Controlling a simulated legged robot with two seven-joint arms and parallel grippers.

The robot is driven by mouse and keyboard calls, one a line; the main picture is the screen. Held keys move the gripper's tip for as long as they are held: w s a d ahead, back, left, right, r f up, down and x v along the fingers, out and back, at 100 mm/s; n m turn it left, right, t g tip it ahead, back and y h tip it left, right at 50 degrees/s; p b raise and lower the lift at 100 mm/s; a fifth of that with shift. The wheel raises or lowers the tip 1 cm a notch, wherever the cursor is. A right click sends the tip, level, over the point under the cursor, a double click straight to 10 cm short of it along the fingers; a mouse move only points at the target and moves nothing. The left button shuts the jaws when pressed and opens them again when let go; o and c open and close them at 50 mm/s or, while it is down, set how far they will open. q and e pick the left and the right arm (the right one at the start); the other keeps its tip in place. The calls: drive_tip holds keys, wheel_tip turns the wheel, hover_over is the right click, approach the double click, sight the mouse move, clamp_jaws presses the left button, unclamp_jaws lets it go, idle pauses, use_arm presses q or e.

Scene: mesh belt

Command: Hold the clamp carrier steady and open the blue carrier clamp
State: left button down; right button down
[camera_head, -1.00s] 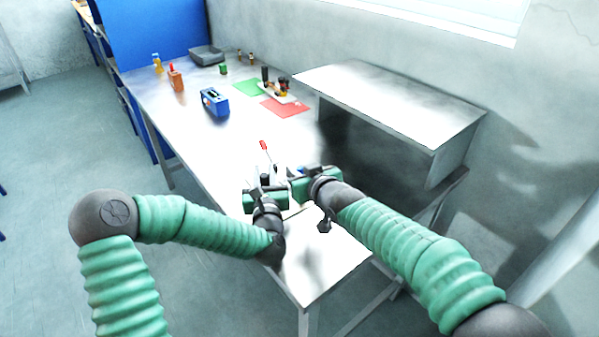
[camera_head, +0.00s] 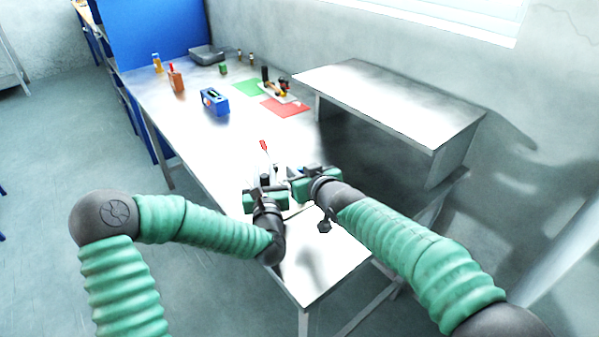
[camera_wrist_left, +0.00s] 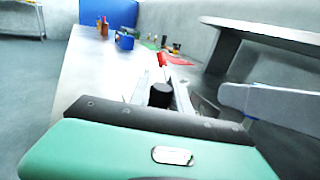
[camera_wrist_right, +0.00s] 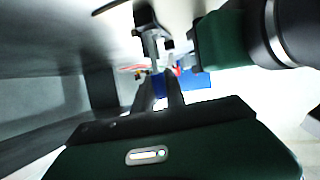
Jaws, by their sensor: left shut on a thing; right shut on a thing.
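The clamp carrier is mostly hidden between my two grippers at the near part of the metal table. A pale lever with a red tip (camera_head: 264,146) rises from there, and the red tip also shows in the left wrist view (camera_wrist_left: 162,60). My left gripper (camera_head: 265,183) is shut at the carrier, beside a black round knob (camera_wrist_left: 160,95). My right gripper (camera_head: 292,178) is shut close beside it on the right. In the right wrist view a small blue part, seemingly the blue carrier clamp (camera_wrist_right: 159,86), shows between its fingers. Whether the clamp is open cannot be seen.
A blue box (camera_head: 214,102), an orange bottle (camera_head: 176,81), a grey tray (camera_head: 206,55), and green (camera_head: 247,87) and red (camera_head: 287,106) mats lie farther back on the table. A raised metal shelf (camera_head: 390,100) stands to the right. The table's middle is clear.

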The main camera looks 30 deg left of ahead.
drive_tip(key=shift+d, duration=0.1)
idle(0.5)
drive_tip(key=shift+s+d+m+t+y, duration=0.35)
drive_tip(key=shift+d+t+y, duration=0.5)
drive_tip(key=shift+y, duration=0.45)
drive_tip(key=c, duration=1.4)
unclamp_jaws()
drive_tip(key=shift+o, duration=0.2)
drive_tip(key=v, duration=1.1)
drive_tip(key=shift+s+d, duration=0.3)
drive_tip(key=shift+f, duration=0.1)
